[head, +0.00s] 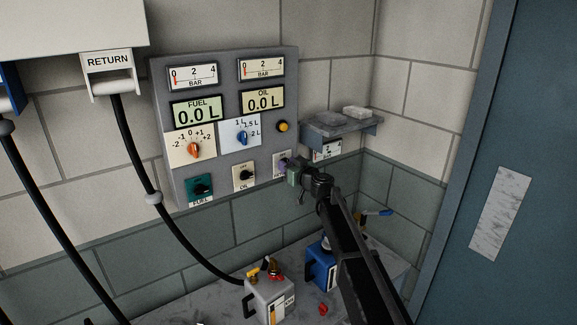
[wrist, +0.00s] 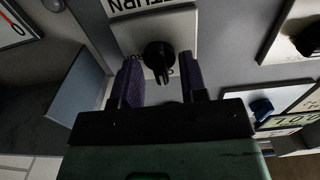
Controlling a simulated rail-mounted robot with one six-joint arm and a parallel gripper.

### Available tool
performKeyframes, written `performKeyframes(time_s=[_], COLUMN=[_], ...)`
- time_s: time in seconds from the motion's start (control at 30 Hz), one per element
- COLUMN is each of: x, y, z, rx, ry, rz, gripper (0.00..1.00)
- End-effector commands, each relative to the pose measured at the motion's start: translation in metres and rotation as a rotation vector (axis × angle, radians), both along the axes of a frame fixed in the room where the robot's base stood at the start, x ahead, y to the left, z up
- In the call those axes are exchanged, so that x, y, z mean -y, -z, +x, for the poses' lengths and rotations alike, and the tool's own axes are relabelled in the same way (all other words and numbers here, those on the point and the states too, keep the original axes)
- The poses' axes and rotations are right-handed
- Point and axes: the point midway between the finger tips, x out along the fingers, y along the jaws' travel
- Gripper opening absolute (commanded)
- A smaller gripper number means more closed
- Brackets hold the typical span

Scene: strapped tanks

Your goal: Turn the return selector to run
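The return selector (wrist: 158,58) is a black knob on a pale plate (wrist: 128,36), with RETURN lettering upside down at the top of the wrist view. The knob's narrow grip points down in that view, away from the lettering; its position marks cannot be read. My gripper (wrist: 160,76) has its two purple fingers on either side of the knob, with a visible gap on each side. In the head view my gripper (head: 284,164) is at the lower right of the grey panel and hides most of the selector and its plate.
The grey panel (head: 222,75) also carries an OIL selector (head: 243,174), a green FUEL selector (head: 200,188), an orange knob (head: 194,149) and a blue knob (head: 243,138). A shelf (head: 340,128) juts out to the right. Grey (head: 270,300) and blue (head: 320,270) tanks stand below.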

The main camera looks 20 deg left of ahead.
Motion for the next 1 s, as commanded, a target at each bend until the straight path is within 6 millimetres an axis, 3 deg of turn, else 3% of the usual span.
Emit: performKeyframes(time_s=[0.17,0.43,1.0], x=[0.0001,0.0004,0.0009], y=[0.0000,0.0000,0.0002], z=[-0.0003,-0.0004,-0.0001], rx=[0.000,0.000,-0.102], ry=[0.000,0.000,0.000], rz=[0.000,0.000,0.067], gripper=[0.39,0.00,0.00])
